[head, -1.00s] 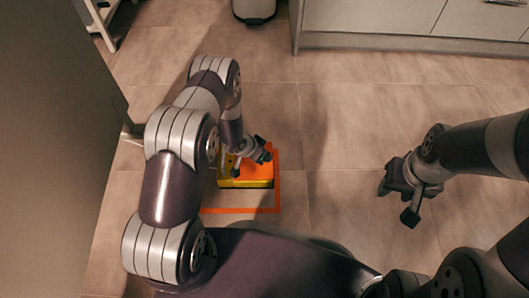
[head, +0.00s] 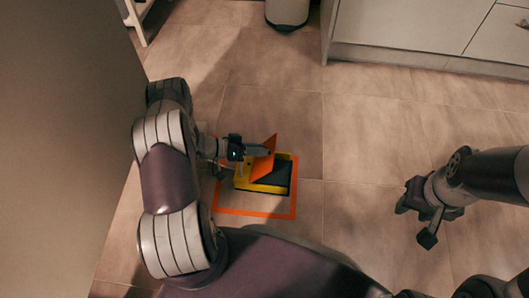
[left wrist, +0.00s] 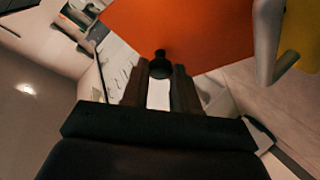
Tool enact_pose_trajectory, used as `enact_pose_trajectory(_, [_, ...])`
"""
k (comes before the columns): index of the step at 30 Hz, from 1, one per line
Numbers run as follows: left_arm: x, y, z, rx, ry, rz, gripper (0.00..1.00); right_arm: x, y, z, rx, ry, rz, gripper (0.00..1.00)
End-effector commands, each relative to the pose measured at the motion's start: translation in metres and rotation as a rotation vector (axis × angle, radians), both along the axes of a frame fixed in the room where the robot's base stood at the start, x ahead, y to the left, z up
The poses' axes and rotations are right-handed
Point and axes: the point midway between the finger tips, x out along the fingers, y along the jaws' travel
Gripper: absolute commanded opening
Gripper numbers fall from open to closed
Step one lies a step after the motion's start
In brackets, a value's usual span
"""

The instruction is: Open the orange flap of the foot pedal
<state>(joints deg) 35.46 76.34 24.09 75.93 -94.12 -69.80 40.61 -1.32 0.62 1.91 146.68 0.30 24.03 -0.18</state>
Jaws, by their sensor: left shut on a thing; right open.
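The foot pedal (head: 277,186) is a yellow box with a dark inside, standing on the floor within an orange outline. Its orange flap (head: 265,160) is raised and tilted toward the left, so the dark interior shows. In the left wrist view the flap (left wrist: 180,30) fills the top, with a dark round knob (left wrist: 160,66) at its lower edge. My left gripper (head: 247,150) is at the flap's left side, its fingers (left wrist: 158,85) shut on the knob. Part of the pedal's yellow body is hidden behind the flap. My right gripper (head: 428,210) is open and empty, well to the right above the floor.
An orange floor outline (head: 255,215) surrounds the pedal. A tall grey panel (head: 60,120) stands at the left. White cabinets (head: 420,30) and a bin (head: 287,12) are at the back. The tiled floor between the pedal and my right gripper is clear.

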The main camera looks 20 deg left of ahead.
Motion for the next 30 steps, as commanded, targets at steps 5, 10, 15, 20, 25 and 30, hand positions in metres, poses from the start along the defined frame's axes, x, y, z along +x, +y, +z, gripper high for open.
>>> enact_pose_trajectory(5, [-0.002,0.015,-0.001,0.01,0.002,0.008,0.0,0.0,0.0,-0.002,0.0,0.0,0.0,0.43])
enact_pose_trajectory(10, [-0.004,0.024,-0.002,0.013,0.003,0.011,0.0,0.0,0.0,-0.003,0.0,0.0,0.0,0.43])
enact_pose_trajectory(15, [-0.005,0.028,-0.003,0.014,0.001,0.01,0.0,0.0,0.0,-0.004,0.0,0.0,0.0,0.43])
enact_pose_trajectory(20, [-0.006,0.03,-0.004,0.014,0.002,0.011,0.0,0.0,0.0,-0.004,0.0,0.0,0.0,0.43])
enact_pose_trajectory(25, [-0.006,0.031,-0.005,0.015,0.001,0.012,0.0,0.0,0.0,-0.004,0.0,0.0,0.0,0.43])
enact_pose_trajectory(30, [-0.006,0.031,-0.005,0.015,0.001,0.012,0.0,0.0,0.0,-0.004,0.0,0.0,0.0,0.43])
